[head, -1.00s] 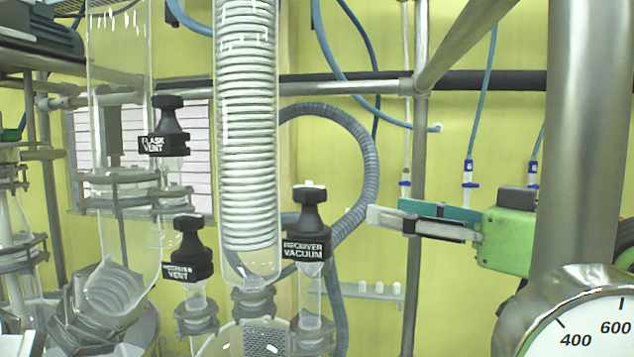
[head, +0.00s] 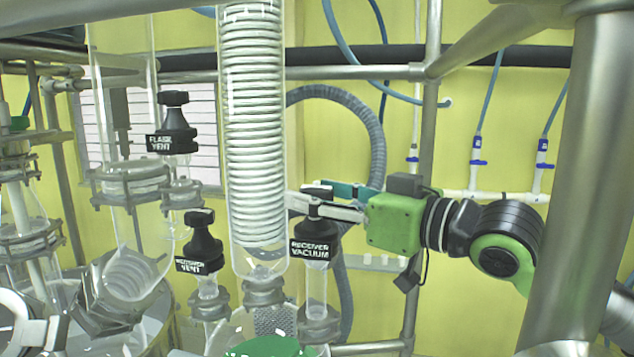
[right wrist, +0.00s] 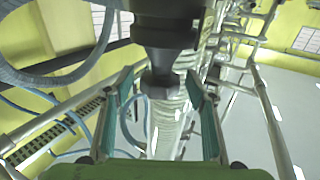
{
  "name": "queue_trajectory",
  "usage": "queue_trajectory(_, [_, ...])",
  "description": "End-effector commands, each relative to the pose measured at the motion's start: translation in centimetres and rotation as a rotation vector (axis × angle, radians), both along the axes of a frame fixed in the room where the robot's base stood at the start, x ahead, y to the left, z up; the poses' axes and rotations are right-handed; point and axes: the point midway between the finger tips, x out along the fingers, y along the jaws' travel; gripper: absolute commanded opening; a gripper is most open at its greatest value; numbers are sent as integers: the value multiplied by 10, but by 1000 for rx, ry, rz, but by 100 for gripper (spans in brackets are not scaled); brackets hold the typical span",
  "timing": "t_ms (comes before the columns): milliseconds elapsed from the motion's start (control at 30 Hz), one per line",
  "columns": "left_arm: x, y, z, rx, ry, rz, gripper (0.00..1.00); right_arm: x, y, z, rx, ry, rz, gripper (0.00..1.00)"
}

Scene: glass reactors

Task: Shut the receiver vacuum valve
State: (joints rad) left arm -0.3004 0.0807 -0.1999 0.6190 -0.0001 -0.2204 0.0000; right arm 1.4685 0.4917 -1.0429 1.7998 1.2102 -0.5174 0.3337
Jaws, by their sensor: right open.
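My right gripper (head: 312,203) comes in from the right at knob height. Its fingers are open, and in the head view they overlap the knob, one passing in front. In the right wrist view the dark valve knob (right wrist: 162,75) lies between and beyond the teal-padded fingers (right wrist: 160,95). Contact cannot be told. My left gripper is not in view.
The flask vent valve (head: 172,140) and another vent valve (head: 200,255) stand to the left. The glass condenser (head: 255,130) is close beside the receiver valve. A grey corrugated hose (head: 375,140) curves behind. Steel posts (head: 585,150) and rails frame the rig.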

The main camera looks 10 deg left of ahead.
Motion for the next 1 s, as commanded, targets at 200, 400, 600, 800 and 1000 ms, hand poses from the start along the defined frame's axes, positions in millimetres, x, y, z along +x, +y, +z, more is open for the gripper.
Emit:
queue_trajectory(200, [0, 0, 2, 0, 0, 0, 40, 3, 5, -1, -1, 0, -1, 51])
queue_trajectory(400, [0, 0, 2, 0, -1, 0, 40, 2, 5, -1, -1, 0, 0, 38])
queue_trajectory(600, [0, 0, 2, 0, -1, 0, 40, 2, 5, -1, 0, 0, 0, 12])
queue_trajectory(800, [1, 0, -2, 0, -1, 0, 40, 2, 5, -1, 1, 0, -9, 12])
queue_trajectory(1000, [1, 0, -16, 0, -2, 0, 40, 1, 6, -4, 2, -3, -57, 12])
